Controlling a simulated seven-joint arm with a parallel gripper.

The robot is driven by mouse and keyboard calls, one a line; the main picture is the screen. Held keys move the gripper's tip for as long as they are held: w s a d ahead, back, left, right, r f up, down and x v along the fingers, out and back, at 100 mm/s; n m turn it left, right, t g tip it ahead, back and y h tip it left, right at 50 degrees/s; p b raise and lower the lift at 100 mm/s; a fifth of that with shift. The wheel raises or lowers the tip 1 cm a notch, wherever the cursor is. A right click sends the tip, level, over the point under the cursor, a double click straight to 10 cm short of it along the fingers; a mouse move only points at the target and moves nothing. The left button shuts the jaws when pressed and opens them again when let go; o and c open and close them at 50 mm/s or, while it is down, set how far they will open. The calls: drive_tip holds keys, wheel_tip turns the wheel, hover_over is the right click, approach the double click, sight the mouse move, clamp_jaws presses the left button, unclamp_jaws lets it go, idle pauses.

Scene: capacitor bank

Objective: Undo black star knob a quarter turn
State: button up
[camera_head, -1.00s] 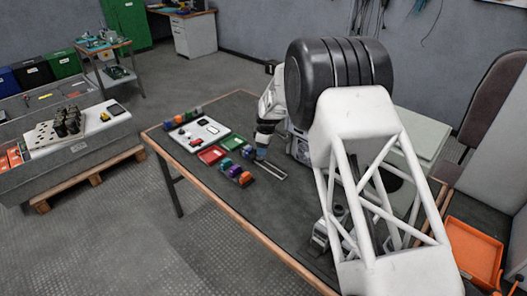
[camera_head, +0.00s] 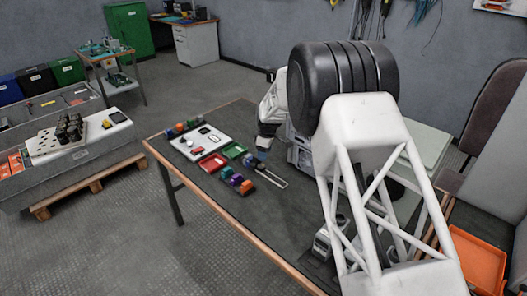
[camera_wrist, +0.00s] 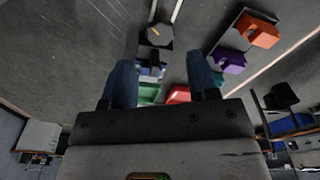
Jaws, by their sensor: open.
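In the wrist view, my gripper (camera_wrist: 160,64) is open, with its two blue fingers well apart and nothing gripped between them. A dark, many-sided knob-like piece (camera_wrist: 159,37) with a small yellow-orange mark lies just beyond the fingertips, in line with the gap. It looks like the black star knob, but its lobes are not clear. A blue and black part (camera_wrist: 152,66) shows between the fingers, below that piece. The knob cannot be made out there.
A red tray (camera_head: 211,162) and a green tray (camera_head: 235,150) lie left of the gripper. Coloured blocks (camera_head: 237,180) stand in a row in front. A white board (camera_head: 200,142) lies farther left. The table's (camera_head: 235,225) front left is clear.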

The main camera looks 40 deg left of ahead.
sight(263, 168)
drive_tip(key=m, duration=0.1)
drive_tip(key=r+m, duration=0.1)
drive_tip(key=m, duration=0.1)
drive_tip(key=shift+s+m, duration=0.2)
drive_tip(key=shift+m, duration=0.1)
drive_tip(key=m, duration=0.3)
drive_tip(key=r+m, duration=0.1)
drive_tip(key=m, duration=0.1)
drive_tip(key=shift+s+h, duration=0.35)
drive_tip(key=shift+h, duration=0.05)
drive_tip(key=shift+f, duration=0.25)
drive_tip(key=shift+f, duration=4.25)
drive_tip(key=c, duration=0.8)
